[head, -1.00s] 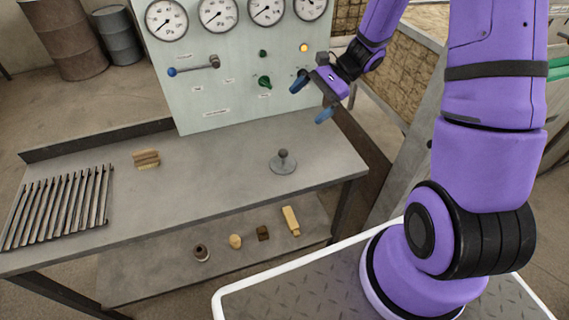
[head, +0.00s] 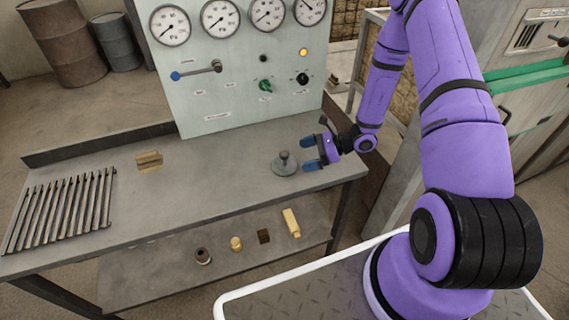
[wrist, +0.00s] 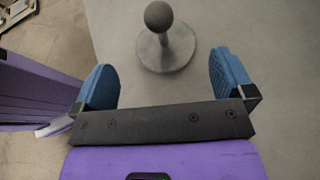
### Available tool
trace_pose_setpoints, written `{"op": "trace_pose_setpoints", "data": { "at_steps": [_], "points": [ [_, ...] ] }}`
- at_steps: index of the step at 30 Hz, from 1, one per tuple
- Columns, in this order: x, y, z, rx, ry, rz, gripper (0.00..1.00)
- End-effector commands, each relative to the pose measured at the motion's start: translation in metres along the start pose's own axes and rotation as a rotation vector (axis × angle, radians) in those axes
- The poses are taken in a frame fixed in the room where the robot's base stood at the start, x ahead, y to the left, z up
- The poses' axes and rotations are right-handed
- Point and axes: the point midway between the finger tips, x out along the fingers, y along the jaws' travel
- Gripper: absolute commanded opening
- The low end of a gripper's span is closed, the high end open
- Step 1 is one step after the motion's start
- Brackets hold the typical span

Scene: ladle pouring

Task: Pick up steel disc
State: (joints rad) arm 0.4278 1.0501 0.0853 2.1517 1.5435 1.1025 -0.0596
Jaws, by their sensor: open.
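The steel disc (head: 285,168) is a grey round plate with an upright stem and a ball knob on top. It lies on the workbench near the right end. In the wrist view the disc (wrist: 166,56) is at the top middle, its knob (wrist: 158,17) standing up. My gripper (head: 311,152) is just right of the disc, low over the bench, with its blue fingertips pointing left toward it. In the wrist view my gripper (wrist: 165,80) is open and empty, and the disc is ahead of the gap between the fingers, apart from them.
The grey workbench (head: 215,180) carries a metal rack (head: 62,208) at left and a wooden block (head: 149,161). A gauge panel (head: 235,90) stands behind. A lower shelf (head: 150,265) holds several small objects. The bench top around the disc is clear.

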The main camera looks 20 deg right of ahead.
Motion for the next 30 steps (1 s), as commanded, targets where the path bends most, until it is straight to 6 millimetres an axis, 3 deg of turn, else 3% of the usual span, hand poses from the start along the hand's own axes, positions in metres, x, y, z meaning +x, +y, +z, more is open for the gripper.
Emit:
{"op": "trace_pose_setpoints", "data": {
  "at_steps": [4, 14, 22, 30],
  "points": [
    [0.021, 0.0, 0.0, -0.001, 0.001, 0.002, 1.0],
    [0.04, -0.001, 0.001, -0.002, 0.0, 0.002, 1.0],
    [0.076, -0.003, 0.001, -0.001, 0.001, 0.002, 1.0],
    [0.081, -0.003, 0.001, -0.002, 0.001, 0.001, 1.0]
  ]
}}
